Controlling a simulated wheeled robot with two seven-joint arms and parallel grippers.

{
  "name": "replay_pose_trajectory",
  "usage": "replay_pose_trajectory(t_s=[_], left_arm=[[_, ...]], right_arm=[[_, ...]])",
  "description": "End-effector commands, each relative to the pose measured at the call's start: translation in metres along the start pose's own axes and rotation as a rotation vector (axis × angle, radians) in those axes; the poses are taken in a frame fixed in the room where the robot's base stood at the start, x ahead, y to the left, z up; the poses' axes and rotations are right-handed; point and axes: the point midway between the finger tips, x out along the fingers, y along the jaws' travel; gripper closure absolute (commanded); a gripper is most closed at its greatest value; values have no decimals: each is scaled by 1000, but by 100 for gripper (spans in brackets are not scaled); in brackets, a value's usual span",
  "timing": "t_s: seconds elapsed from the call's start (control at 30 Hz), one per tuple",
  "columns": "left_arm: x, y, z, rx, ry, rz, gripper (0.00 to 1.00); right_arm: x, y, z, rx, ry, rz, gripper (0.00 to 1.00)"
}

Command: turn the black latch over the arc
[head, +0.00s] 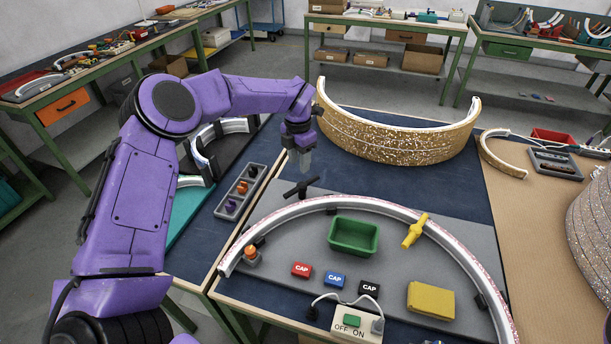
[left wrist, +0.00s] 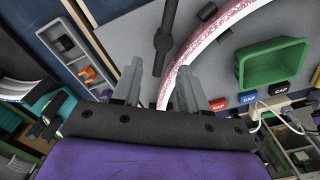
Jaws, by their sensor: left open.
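The black latch (head: 301,187) is a slim bar on a round hub, just outside the far left stretch of the white, pink-glittered arc (head: 340,203). It points alongside the arc, not across it. In the left wrist view the latch (left wrist: 163,41) lies beyond my fingers, with the arc (left wrist: 188,68) to its right. My left gripper (head: 304,167) points down above the latch, open and empty. In the left wrist view its two fingers (left wrist: 160,70) stand apart, one on each side of the latch's line. Contact is not visible. My right gripper is not in view.
A yellow latch (head: 415,231) lies across the arc at right. A gold glitter arc (head: 390,137) stands behind. A grey tray (head: 241,192) sits left of my gripper.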

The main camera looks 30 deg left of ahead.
Motion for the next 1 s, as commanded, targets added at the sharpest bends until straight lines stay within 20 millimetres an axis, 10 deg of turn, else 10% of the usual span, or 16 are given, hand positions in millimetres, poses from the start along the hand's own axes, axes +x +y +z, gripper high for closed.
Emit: replay_pose_trajectory(t_s=[0.4,0.73,0.9,1.0], left_arm=[[86,2,5,1,12,-1,57],[95,2,5,0,9,-1,57],[95,2,5,0,9,-2,98],[95,2,5,0,9,-1,98]], right_arm=[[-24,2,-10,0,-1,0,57],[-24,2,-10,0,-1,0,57],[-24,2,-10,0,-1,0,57],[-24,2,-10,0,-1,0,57]])
